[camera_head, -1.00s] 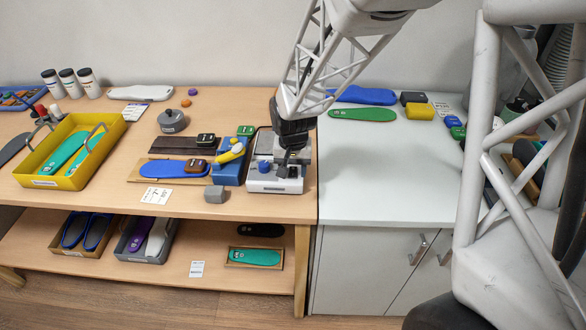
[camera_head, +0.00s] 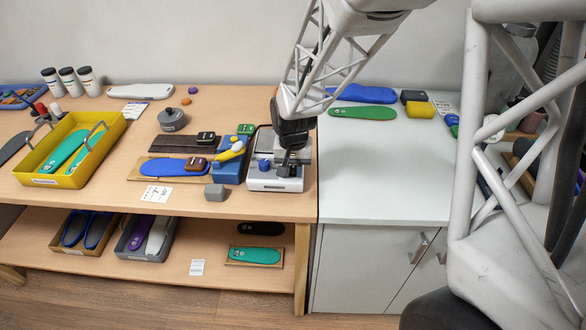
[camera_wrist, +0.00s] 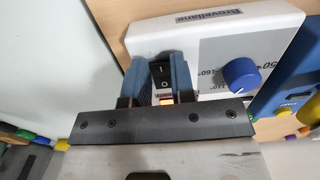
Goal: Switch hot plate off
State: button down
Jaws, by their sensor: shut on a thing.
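The hot plate (camera_head: 275,184) is a white unit near the right end of the wooden table, with a blue round knob (camera_head: 264,164) on its front panel. In the wrist view the panel (camera_wrist: 215,38) shows the blue knob (camera_wrist: 241,75) with temperature marks around it. Left of the knob is a black rocker switch (camera_wrist: 163,75) marked I and O. An orange light (camera_wrist: 166,100) shows just below the switch. My gripper (camera_wrist: 158,68) has its two blue-grey fingers on either side of the switch, shut on it. In the head view my gripper (camera_head: 288,165) hides part of the panel.
A blue stand (camera_head: 232,168) with a yellow object stands close left of the hot plate.

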aim_at(293, 166)
jog(key=shift+w+r+g, duration=0.1)
jog(key=shift+w+g, duration=0.05)
jog(key=shift+g, duration=0.55)
jog(key=shift+w+r+g, duration=0.1)
jog(key=shift+w+g, duration=0.05)
jog(key=shift+g, duration=0.55)
jog(key=c, duration=1)
grip_release()
jog(key=shift+o, duration=0.2)
jog(key=shift+r, duration=0.1)
jog(key=shift+v, duration=3.75)
